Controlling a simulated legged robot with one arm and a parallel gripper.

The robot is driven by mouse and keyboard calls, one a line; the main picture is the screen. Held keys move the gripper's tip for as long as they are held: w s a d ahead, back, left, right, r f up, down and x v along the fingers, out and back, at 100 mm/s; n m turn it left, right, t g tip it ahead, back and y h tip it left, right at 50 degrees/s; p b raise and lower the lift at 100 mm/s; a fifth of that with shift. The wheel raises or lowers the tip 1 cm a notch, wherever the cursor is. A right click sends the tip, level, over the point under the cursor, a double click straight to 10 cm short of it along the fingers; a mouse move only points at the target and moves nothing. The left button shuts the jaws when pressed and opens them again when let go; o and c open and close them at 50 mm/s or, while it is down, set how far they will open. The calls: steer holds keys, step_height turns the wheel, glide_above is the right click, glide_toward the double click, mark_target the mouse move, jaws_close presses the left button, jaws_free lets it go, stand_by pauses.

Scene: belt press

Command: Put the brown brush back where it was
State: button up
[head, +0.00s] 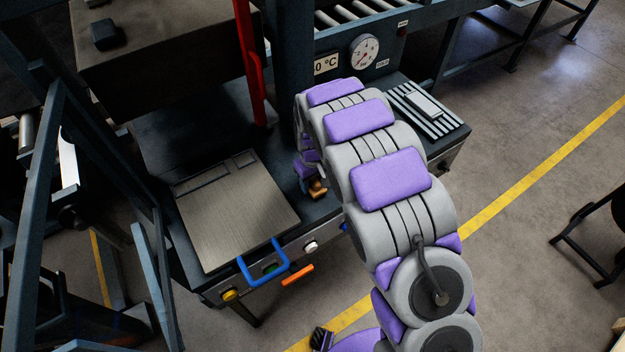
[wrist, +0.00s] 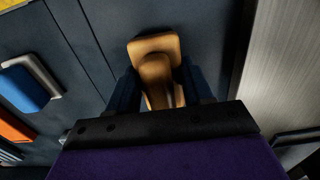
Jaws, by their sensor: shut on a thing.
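The brown brush (head: 319,190) shows as a small brown piece at the end of my arm in the head view, low over the dark press table, just right of the metal plate (head: 236,215). In the wrist view the brush (wrist: 155,50) stands between my two dark fingers. My gripper (wrist: 163,85) is shut on it. The brush's lower part is hidden by the gripper body. In the head view my gripper (head: 308,180) is partly hidden behind my arm. I cannot tell whether the brush touches the table.
A slotted rack (head: 412,118) lies at the table's right end. A red upright bar (head: 250,65) stands behind the plate. A blue handle (head: 264,277), an orange handle (head: 297,275) and buttons are at the front edge. A gauge (head: 364,52) is at the back.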

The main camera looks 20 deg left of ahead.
steer(key=o, duration=0.7)
steer(key=shift+a, duration=0.1)
steer(key=shift+o, duration=1.4)
steer(key=shift+a, duration=0.25)
steer(key=shift+a+f, duration=0.15)
steer(key=shift+a, duration=0.15)
steer(key=shift+d+r, duration=0.3)
steer(key=shift+r, duration=0.05)
steer(key=r, duration=1.1)
steer(key=shift+a, duration=0.2)
steer(key=shift+d+r, duration=0.2)
steer(key=shift+r, duration=0.2)
steer(key=shift+d, duration=0.1)
